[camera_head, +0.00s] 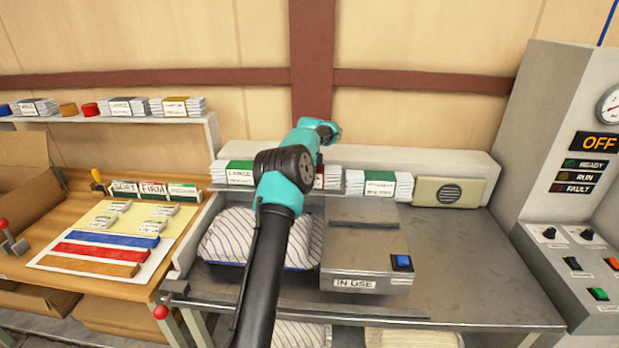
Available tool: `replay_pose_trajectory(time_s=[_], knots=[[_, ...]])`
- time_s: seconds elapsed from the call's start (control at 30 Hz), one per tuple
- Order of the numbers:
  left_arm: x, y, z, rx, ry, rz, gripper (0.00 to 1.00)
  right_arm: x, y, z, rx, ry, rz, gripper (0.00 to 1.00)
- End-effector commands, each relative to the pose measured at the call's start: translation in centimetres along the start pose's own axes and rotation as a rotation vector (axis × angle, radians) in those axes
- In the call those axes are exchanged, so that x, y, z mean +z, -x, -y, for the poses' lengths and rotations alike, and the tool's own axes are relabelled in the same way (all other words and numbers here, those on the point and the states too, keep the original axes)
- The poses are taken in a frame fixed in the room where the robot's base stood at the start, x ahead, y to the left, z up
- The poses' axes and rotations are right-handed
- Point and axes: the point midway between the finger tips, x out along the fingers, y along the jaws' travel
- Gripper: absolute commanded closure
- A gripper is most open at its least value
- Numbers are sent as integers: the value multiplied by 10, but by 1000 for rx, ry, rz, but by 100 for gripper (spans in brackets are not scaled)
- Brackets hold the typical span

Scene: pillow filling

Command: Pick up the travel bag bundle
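Several banded white bundles are in view, and I cannot tell for sure which is the travel bag bundle. On the ledge behind the metal bench lie a green-banded bundle (240,174), a red-banded bundle (330,177) partly hidden by my arm, and another green-banded bundle (380,184). On the upper left shelf lie a bundle with a dark band (38,107), a bundle with a dark label (127,106) and a yellow-banded bundle (178,106). One of my arms rises from the bottom edge across the bench. No gripper fingers show.
A striped pillow (225,238) lies in the bench's bay beside a metal box (365,245) marked IN USE. A beige speaker (448,192) stands at the ledge's right. A control cabinet (530,100) reading OFF stands far right. The bench's right part (470,260) is clear.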

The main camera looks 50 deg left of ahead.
Motion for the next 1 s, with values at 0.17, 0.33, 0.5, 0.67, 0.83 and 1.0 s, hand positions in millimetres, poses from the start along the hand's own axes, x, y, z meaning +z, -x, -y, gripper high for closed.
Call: replay_pose_trajectory(time_s=[0.17, 0.33, 0.5, 0.67, 0.83, 1.0], knots=[[0, 0, 0, 0, 0, 0, 33, 0, 0, 0, 0, 0, 0, 57], [0, 0, 0, 0, 0, 0, 49, 0, 0, 0, 0, 0, 0, 57], [0, 0, 0, 0, 0, 0, 65, 0, 0, 0, 0, 0, 0, 57], [0, 1, 0, -1, 0, 0, 68, 0, 0, 0, 0, 0, 0, 57], [0, 2, 0, -1, 0, 0, 68, 0, 0, 0, 0, 0, 0, 57], [0, 12, 1, -4, 1, -1, 68, 0, 0, 0, 0, 0, 0, 57]])
